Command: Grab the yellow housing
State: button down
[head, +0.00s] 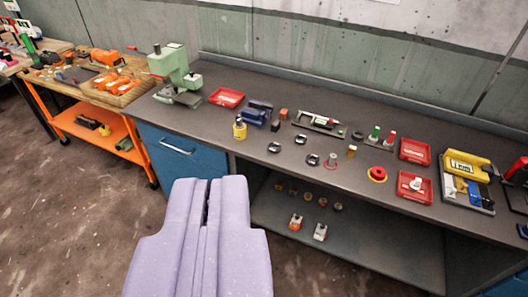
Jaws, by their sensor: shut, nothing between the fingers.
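My gripper (208,190) is the large lilac shape at the bottom, left of centre. Its two fingers are together with only a thin dark slit between them, and they hold nothing. It is in front of the grey workbench (290,92), well apart from the parts on it. A large yellow block-shaped part (462,163) lies on the bench at the far right, on a dark plate. A small yellow canister (239,129) stands near the front edge, left of centre. I cannot tell for certain which yellow part is the housing.
A green press (176,72) stands at the bench's left end. Red trays (227,97) (414,152) and several small parts cover the top. A lower shelf (340,250) holds small items. An orange cart (98,130) is at left. The floor (60,230) at left is clear.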

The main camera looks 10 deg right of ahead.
aim_at(240, 134)
jog(key=i+l, duration=0.1)
jog(key=i, duration=0.6)
jog(key=i+l+u, duration=0.1)
jog(key=i, duration=0.6)
jog(key=i+l, duration=0.15)
jog(key=i, duration=0.5)
jog(key=i+l+u, duration=0.1)
jog(key=i, duration=0.6)
